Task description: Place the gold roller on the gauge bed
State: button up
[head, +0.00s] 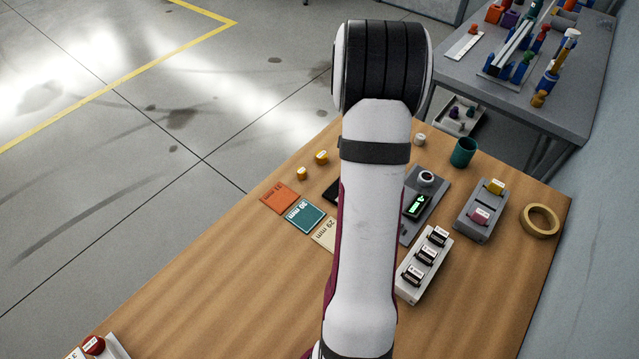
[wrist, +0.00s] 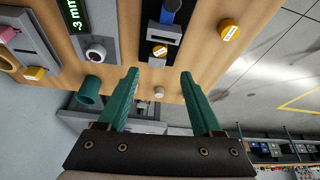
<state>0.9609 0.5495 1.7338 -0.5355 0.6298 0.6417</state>
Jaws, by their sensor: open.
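Two gold rollers stand on the wooden table left of my arm in the head view, a farther one (head: 321,157) and a nearer one (head: 301,174). One gold roller (wrist: 230,29) shows at the upper right of the wrist view, outside my fingers. A smaller gold-topped piece (wrist: 160,50) sits on a black-and-grey block (wrist: 175,37), which also bears a blue part. I cannot tell whether this block is the gauge bed. A grey gauge unit (head: 418,208) has a green display (wrist: 71,14). My gripper (wrist: 160,73) is open, with nothing between its green fingers; my arm hides it in the head view.
A teal cup (head: 463,152), a white roller (head: 420,139), a grey two-slot holder (head: 481,210) and a tape ring (head: 540,220) stand right of my arm. A rack of black rollers (head: 424,265) is nearer. Coloured cards (head: 305,215) lie left.

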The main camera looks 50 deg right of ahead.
jog(key=w+a+r+n+y, duration=0.1)
jog(key=a+r+n+y, duration=0.2)
jog(key=a, duration=1.2)
jog(key=w+a+r+n, duration=0.1)
jog(key=a+r+n, duration=0.35)
jog(key=a, duration=0.95)
jog(key=s+a+r+n+y, duration=0.1)
jog(key=s+a+n+y, duration=0.2)
jog(key=s+a, duration=1)
jog(key=a, duration=0.4)
jog(key=shift+s+n+g, duration=0.3)
jog(key=shift+s+n, duration=0.05)
jog(key=shift+s, duration=0.05)
